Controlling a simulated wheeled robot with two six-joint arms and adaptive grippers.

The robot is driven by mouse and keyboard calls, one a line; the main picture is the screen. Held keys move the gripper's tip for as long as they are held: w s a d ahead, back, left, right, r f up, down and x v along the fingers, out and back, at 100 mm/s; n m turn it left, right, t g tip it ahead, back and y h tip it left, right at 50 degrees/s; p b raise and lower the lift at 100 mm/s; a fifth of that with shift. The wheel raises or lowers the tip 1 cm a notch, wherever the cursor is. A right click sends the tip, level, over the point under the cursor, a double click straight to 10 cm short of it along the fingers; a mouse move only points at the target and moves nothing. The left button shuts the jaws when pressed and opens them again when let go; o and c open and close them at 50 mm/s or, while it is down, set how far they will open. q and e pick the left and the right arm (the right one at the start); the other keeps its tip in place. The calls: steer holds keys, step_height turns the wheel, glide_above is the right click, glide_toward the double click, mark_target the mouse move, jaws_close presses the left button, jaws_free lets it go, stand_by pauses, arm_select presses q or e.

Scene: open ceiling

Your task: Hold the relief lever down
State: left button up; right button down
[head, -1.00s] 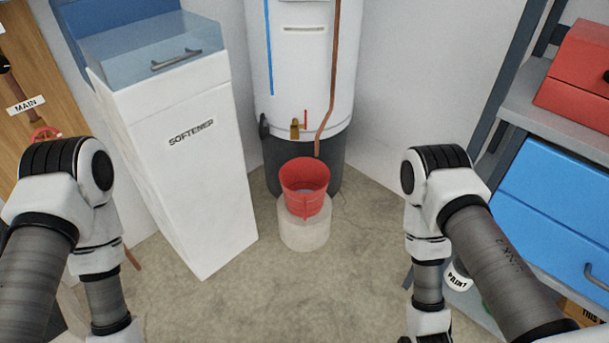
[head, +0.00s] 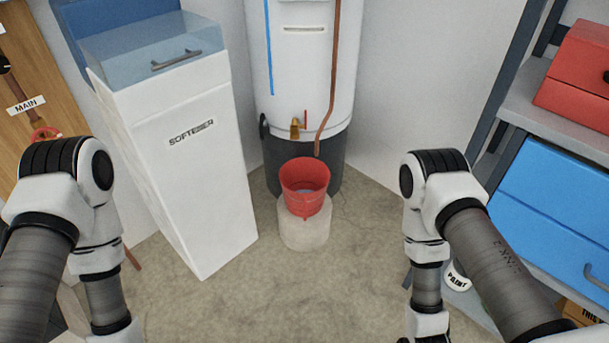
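A tall white tank (head: 303,65) stands at the back centre on a dark base. Low on its front is a brass fitting (head: 296,127) with a small thin red lever (head: 306,118) beside it. I cannot tell for sure that this is the relief lever. A copper pipe (head: 330,95) runs down the tank's right side and ends above a red bucket (head: 304,186). Both my arms hang bent at the lower left and lower right, well apart from the tank. Neither gripper is in view.
The bucket stands on a round pale block (head: 304,229). A white softener cabinet (head: 180,160) stands left of the tank. Shelves with a blue drawer box (head: 555,215) and a red box (head: 580,75) are at right. The concrete floor (head: 270,290) in front is clear.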

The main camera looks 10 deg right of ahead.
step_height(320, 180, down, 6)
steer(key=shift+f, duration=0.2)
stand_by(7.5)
